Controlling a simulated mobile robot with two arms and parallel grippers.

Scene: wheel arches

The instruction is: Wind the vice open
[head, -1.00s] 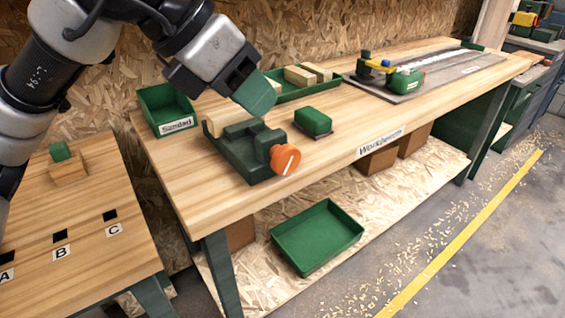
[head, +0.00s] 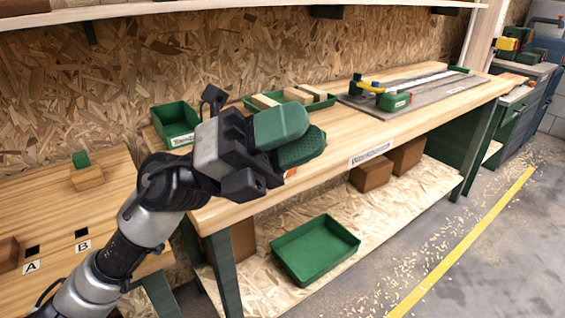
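The vice on the workbench (head: 395,130) is almost wholly hidden behind my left gripper and wrist. Only a sliver of its orange handle (head: 291,173) shows just below the fingers. My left gripper (head: 302,138) is in front of the vice in the head view, its two green fingers pointing right. The lower finger's ribbed inner face shows below the upper finger, so they look apart, with nothing seen between them. Whether they touch the vice is hidden. The jaws cannot be seen. My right gripper is out of view.
A green tray (head: 168,113) stands at the bench's left end. Another tray (head: 256,108) holds wooden blocks (head: 298,96). A yellow and green tool (head: 392,100) lies farther right. An empty green tray (head: 316,250) is on the lower shelf. A lettered side table (head: 60,215) stands left.

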